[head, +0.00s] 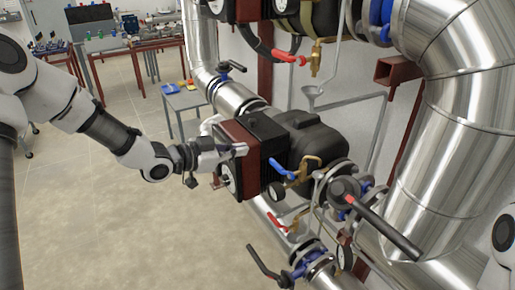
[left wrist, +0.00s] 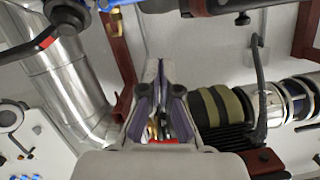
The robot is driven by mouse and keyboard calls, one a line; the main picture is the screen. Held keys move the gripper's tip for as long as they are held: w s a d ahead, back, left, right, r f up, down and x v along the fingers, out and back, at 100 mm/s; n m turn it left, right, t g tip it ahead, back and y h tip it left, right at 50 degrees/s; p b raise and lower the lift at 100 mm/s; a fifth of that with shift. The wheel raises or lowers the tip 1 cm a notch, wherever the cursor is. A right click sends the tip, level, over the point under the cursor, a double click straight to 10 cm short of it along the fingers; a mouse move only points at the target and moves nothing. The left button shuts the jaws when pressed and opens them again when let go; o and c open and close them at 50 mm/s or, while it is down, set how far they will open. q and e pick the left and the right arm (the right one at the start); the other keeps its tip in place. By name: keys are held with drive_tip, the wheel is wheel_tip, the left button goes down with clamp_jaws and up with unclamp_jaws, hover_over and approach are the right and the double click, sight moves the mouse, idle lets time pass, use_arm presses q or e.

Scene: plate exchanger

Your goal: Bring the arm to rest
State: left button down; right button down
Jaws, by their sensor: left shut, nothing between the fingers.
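My left arm comes in from the left, stretched out toward the piping. Its gripper (head: 238,151) is shut and empty, with the fingertips in front of or close beside the dark red and black pump unit (head: 263,150). I cannot tell whether they touch it. In the left wrist view the gripper (left wrist: 161,75) has its fingers together at the middle, with nothing held between them. Only a white piece of my right arm shows at the right edge of the head view; its gripper is out of view.
A valve with a long black handle (head: 385,228) and red-handled (head: 278,222) and blue-handled (head: 284,171) valves surround the pump. A large silver pipe (head: 465,130) rises at the right. A small grey table (head: 186,101) stands behind the arm. The floor (head: 130,235) at front left is clear.

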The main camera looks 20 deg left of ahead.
use_arm(q)
drive_tip(key=shift+s+a, duration=0.1)
drive_tip(key=shift+s, duration=0.1)
drive_tip(key=s+d+f+n+g+y, duration=0.1)
drive_tip(key=s+d+f+g, duration=0.3)
drive_tip(key=f, duration=0.6)
drive_tip(key=s+d+f+n+g+y, duration=0.1)
drive_tip(key=s+f, duration=0.6)
drive_tip(key=f, duration=0.3)
drive_tip(key=s+d+f+n+g+y, duration=0.1)
drive_tip(key=s+d+f+g, duration=0.3)
drive_tip(key=f, duration=0.6)
drive_tip(key=s+a+f+n+g+y, duration=0.1)
drive_tip(key=s+a+f+n+y, duration=0.1)
drive_tip(key=s, duration=0.8)
drive_tip(key=s+a+f+n+g+y, duration=0.2)
drive_tip(key=s+a+f+n+y, duration=0.1)
drive_tip(key=s, duration=0.7)
wheel_tip(320, 180, down, 2)
drive_tip(key=shift+a+n+g, duration=0.3)
drive_tip(key=shift+a+n, duration=0.5)
drive_tip(key=shift+n, duration=0.3)
drive_tip(key=shift+w, duration=0.1)
